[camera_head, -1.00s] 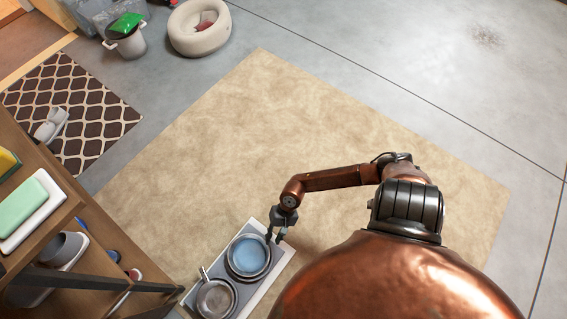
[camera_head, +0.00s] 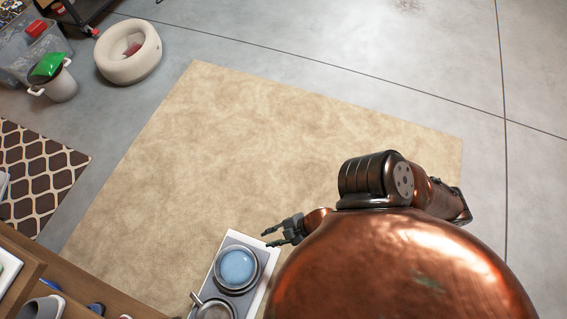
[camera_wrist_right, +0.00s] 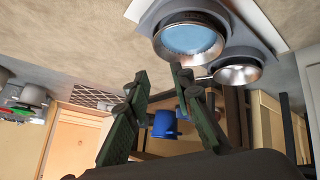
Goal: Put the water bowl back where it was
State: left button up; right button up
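The water bowl (camera_head: 237,267), a round metal bowl with blue water, sits level in a grey and white tray (camera_head: 236,239) at the bottom of the head view. It also shows in the right wrist view (camera_wrist_right: 190,40). A second metal bowl (camera_head: 214,310) stands beside it in the same tray, partly cut off by the frame edge. My right gripper (camera_head: 268,239) is open and empty, up and to the right of the water bowl and apart from it. Its two fingers (camera_wrist_right: 160,76) are spread in the wrist view with nothing between them. My left gripper is not in view.
The tray is on a beige rug (camera_head: 200,170) with much free room. A wooden shelf (camera_head: 90,290) stands at lower left, with a patterned mat (camera_head: 35,180) behind it.

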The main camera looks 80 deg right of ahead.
jog(key=s+a+f+m+g+y, duration=0.1)
jog(key=s+a+m+g, duration=0.1)
jog(key=s+a+m, duration=0.2)
jog(key=s+m, duration=0.2)
jog(key=s, duration=0.1)
jog(key=shift+s+a+f+m, duration=0.2)
jog(key=shift+a+f+m, duration=0.1)
jog(key=shift+m, duration=0.1)
